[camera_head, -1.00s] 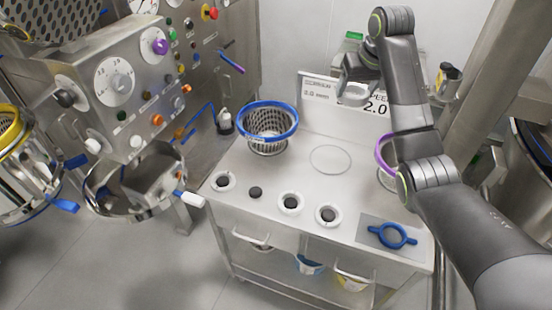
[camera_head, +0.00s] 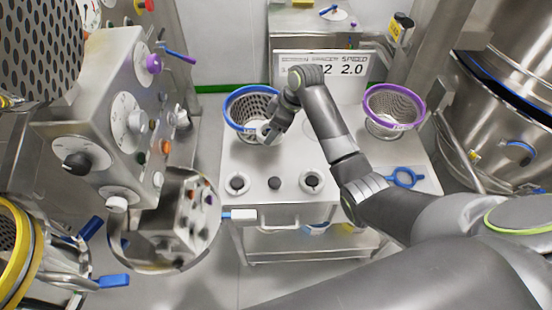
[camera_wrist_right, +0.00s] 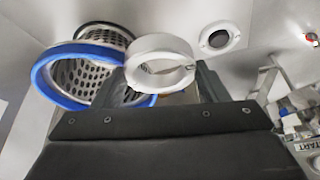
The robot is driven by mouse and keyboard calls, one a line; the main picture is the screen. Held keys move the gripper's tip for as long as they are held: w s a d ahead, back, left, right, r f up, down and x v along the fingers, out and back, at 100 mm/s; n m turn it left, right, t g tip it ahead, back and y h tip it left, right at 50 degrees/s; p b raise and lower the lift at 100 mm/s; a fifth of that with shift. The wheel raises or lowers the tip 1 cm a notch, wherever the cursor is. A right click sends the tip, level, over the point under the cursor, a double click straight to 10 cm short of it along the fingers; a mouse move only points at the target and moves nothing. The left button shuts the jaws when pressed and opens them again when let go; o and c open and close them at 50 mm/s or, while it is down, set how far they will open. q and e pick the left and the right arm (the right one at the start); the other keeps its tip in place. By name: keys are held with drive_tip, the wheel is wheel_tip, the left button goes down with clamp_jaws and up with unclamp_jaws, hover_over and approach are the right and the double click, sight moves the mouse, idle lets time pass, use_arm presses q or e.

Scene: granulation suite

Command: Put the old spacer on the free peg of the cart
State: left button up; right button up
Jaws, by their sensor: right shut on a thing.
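My right gripper (camera_head: 272,127) is shut on a white ring, the old spacer (camera_head: 265,133). It holds it in the air, in line with the front rim of the blue-rimmed basket in the head view. In the right wrist view the spacer (camera_wrist_right: 160,62) overlaps the basket's blue rim; I cannot tell the gap. On the cart (camera_head: 290,208), the free peg (camera_head: 274,183) is a bare dark stub. The pegs to its left (camera_head: 237,183) and right (camera_head: 312,182) each carry a white ring. My arm hides the cart top further right. My left gripper is not in view.
The blue-rimmed basket (camera_head: 236,108) and a purple-rimmed basket (camera_head: 394,107) stand on the cart, with a sign (camera_head: 325,70) behind. A blue two-handled ring (camera_head: 404,178) lies at right. A control box (camera_head: 120,120) and a steel bowl (camera_head: 165,235) are at left.

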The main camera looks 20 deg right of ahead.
sight(275, 182)
drive_tip(key=s+f+n, duration=0.1)
drive_tip(key=s+f, duration=0.1)
drive_tip(key=s+a+f+n+g+p, duration=0.1)
drive_tip(key=s+f+n, duration=0.1)
drive_tip(key=s, duration=0.1)
drive_tip(key=s+f+n+p, duration=0.1)
drive_tip(key=s+f, duration=0.1)
drive_tip(key=s, duration=0.1)
drive_tip(key=shift+a+f+n+g+y, duration=0.3)
drive_tip(key=shift+f+n+g+y, duration=0.05)
drive_tip(key=shift+n+g+y, duration=0.05)
drive_tip(key=shift+s+f, duration=0.2)
drive_tip(key=shift+s, duration=0.05)
drive_tip(key=shift+f+b, duration=1.05)
drive_tip(key=shift+f, duration=0.05)
use_arm(q)
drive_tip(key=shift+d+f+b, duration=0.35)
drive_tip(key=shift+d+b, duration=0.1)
drive_tip(key=shift+b, duration=0.2)
use_arm(e)
drive_tip(key=shift+f, duration=1.1)
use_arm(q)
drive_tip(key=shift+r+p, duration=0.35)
use_arm(e)
drive_tip(key=o, duration=1.1)
drive_tip(key=shift+o, duration=0.2)
